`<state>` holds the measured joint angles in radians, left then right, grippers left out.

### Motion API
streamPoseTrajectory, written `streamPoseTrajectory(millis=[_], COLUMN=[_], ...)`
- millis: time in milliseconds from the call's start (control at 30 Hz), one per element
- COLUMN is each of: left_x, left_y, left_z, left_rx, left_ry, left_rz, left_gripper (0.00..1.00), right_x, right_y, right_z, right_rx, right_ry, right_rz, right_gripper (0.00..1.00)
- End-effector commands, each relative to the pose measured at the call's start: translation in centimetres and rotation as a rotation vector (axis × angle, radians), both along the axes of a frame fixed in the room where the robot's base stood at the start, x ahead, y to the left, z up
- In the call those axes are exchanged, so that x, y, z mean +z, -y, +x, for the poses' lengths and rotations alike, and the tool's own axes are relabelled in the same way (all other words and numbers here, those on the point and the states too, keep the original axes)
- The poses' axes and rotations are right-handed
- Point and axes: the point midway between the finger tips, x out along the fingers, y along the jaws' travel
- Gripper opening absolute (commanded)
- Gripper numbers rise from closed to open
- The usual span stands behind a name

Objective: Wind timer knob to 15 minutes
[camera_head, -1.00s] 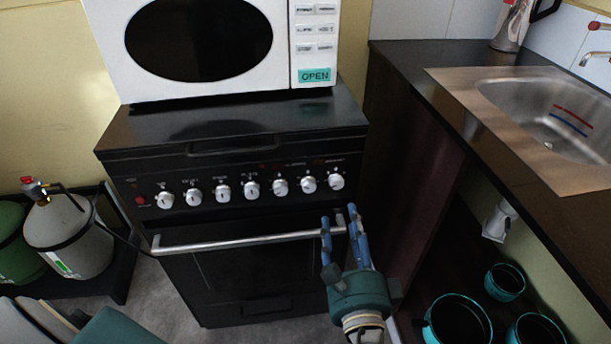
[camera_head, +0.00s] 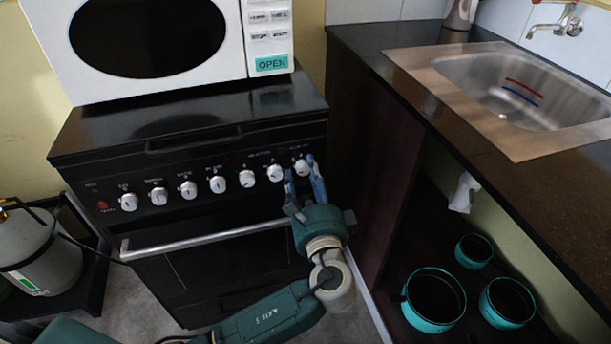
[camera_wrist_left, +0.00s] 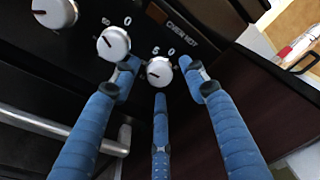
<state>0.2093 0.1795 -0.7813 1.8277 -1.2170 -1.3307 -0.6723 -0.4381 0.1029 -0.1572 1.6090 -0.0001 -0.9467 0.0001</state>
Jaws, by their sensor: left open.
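The stove (camera_head: 190,235) has a black front panel with a row of several white knobs. The rightmost knob (camera_head: 301,167) is the timer candidate; its label is too small to read surely in the head view. In the left wrist view this knob (camera_wrist_left: 159,71) sits just ahead of and between the blue fingers, with small numbers above it. My left gripper (camera_head: 304,176) is open around this knob, its fingertips close to the panel; I cannot tell whether they touch. The neighbouring knob (camera_wrist_left: 114,43) is beside the left fingertip. My right gripper is not in view.
A white microwave (camera_head: 240,38) stands on the stove top. The oven handle (camera_head: 200,238) runs below the knobs. A dark cabinet side (camera_head: 375,165) is close on the right, with a sink (camera_head: 520,85) above and teal pots (camera_head: 433,299) below. A gas cylinder (camera_head: 35,262) stands at left.

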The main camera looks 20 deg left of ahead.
Motion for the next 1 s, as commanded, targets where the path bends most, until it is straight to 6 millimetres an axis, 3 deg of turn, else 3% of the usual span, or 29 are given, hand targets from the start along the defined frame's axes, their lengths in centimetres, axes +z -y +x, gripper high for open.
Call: streamPoseTrajectory(millis=[100, 300, 333, 667, 1000], left_x=[0.0, 0.0, 0.0, 0.0, 0.0], left_y=[0.0, 0.0, 0.0, 0.1, 0.2], left_z=[0.0, 0.0, 0.0, 0.0, 0.0], left_rx=[0.000, 0.000, 0.000, -0.003, -0.003], left_ry=[0.000, 0.001, 0.001, 0.003, 0.011], left_rz=[0.000, 0.000, 0.000, -0.003, -0.017], left_gripper=[0.42, 0.02, 0.01, 0.00, 0.00], right_x=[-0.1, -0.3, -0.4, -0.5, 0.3], right_y=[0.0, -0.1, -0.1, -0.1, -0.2], right_z=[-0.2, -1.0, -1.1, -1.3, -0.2], right_rx=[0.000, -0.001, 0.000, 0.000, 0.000], right_ry=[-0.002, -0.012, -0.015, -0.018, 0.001], right_rz=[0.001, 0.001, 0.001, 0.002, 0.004], right_gripper=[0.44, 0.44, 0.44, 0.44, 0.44])
